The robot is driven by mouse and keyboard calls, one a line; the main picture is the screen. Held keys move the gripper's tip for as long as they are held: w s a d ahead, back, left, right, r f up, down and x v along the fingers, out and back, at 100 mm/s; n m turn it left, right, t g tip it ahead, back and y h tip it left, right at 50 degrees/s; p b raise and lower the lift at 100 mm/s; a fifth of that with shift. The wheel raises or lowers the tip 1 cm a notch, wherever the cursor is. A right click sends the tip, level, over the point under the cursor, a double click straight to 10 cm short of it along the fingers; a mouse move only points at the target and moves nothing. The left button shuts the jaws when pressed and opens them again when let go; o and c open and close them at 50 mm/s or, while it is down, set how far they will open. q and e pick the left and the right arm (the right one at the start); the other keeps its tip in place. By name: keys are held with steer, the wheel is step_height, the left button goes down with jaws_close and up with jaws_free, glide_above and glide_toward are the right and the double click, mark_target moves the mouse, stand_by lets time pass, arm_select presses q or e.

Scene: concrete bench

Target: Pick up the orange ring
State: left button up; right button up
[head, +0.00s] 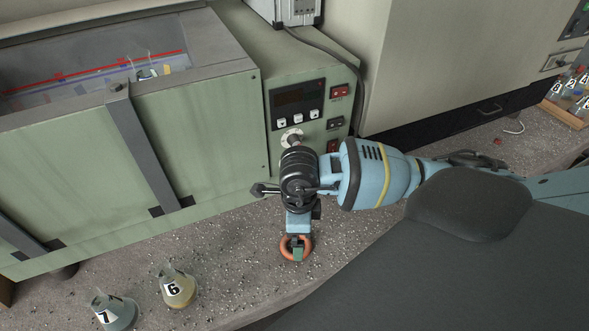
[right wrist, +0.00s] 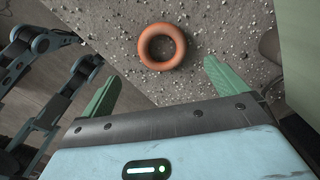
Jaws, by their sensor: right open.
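The orange ring (head: 284,247) lies on the speckled concrete bench in front of the green bath. My right gripper (head: 299,253) is above it and partly hides it in the head view. In the right wrist view the whole ring (right wrist: 161,64) shows flat on the bench, just beyond the green fingertips and between their lines. The right gripper (right wrist: 161,72) is open, with its fingers wide apart and nothing between them. My left gripper is in neither view.
Flasks numbered 7 (head: 116,313) and 6 (head: 177,289) stand on the bench left of the ring. The green bath (head: 95,190) with its control panel rises behind. A wooden tray (head: 562,115) of numbered flasks is at far right. The bench's front edge is close to the ring.

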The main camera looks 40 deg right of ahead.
mark_target(307, 250)
steer(key=f, duration=0.5)
steer(key=shift+w+f, duration=0.3)
steer(key=shift+w, duration=0.05)
steer(key=shift+f, duration=0.55)
steer(key=shift+c, duration=0.5)
steer(key=c, duration=1.1)
steer(key=shift+o, duration=0.2)
steer(key=shift+r, duration=0.1)
